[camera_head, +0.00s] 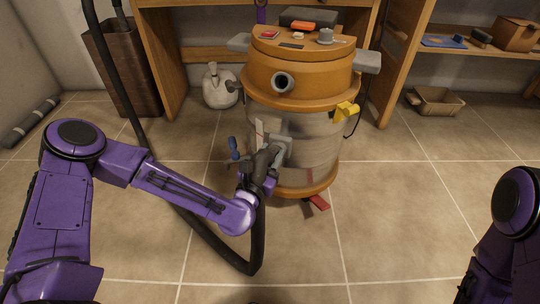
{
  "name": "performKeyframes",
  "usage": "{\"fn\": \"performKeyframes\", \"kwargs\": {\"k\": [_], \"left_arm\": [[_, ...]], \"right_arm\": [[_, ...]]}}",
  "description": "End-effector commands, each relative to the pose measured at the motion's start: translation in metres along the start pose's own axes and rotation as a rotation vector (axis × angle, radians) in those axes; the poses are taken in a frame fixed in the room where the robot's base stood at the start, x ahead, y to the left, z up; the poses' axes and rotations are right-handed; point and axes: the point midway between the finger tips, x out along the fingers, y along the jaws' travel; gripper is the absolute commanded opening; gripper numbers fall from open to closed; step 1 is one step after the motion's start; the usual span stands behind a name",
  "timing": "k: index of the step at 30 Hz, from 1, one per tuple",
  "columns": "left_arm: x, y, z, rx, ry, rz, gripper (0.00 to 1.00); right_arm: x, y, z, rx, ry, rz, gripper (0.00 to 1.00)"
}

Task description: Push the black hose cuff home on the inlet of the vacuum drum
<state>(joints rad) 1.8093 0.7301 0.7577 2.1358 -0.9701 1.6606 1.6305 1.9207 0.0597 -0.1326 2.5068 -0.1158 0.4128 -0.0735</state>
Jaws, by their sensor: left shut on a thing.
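The vacuum drum (323,150) stands upright in the middle, with a grey metal body and an orange lid section (318,80). The inlet (285,146) shows as a grey plate low on the drum's front left. My left gripper (259,174) is shut on the black hose cuff (267,157) just in front of it. The cuff's front end is at the inlet; I cannot tell how deep it sits. The hose (258,235) hangs below the gripper and loops left along the floor. My right arm shows at the right edge, its gripper out of view.
A dark round port (284,82) is on the lid section.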

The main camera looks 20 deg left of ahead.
Motion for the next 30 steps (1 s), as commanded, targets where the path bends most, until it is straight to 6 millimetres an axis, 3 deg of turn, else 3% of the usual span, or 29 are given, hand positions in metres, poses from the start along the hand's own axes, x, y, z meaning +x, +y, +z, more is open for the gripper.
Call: {"fn": "performKeyframes", "kwargs": {"k": [1,3,12,16,22,27,30], "left_arm": [[0.001,0.000,-0.003,0.000,-0.001,0.002,0.46],[0.001,0.000,-0.003,0.000,-0.001,0.002,0.69],[0.000,0.000,-0.004,0.000,0.000,0.002,0.69],[0.000,0.000,-0.004,0.000,0.000,0.002,0.69],[-0.052,0.001,0.000,-0.005,0.004,0.001,0.69],[-0.088,0.001,-0.001,-0.004,0.003,0.002,0.69],[-0.100,0.001,-0.001,-0.005,0.000,0.002,0.69]], "right_arm": [[0.004,-0.001,-0.001,0.005,0.003,0.000,0.00],[0.004,-0.001,-0.001,0.006,0.004,0.000,0.00],[0.005,0.000,-0.002,0.004,0.006,0.001,0.00],[0.006,0.014,-0.010,-0.040,0.029,0.033,0.00],[-0.015,0.005,0.009,-0.038,-0.042,0.002,0.00],[-0.018,0.001,0.002,0.016,0.017,0.001,0.00],[-0.019,0.000,-0.001,0.033,0.036,0.001,0.00]]}}
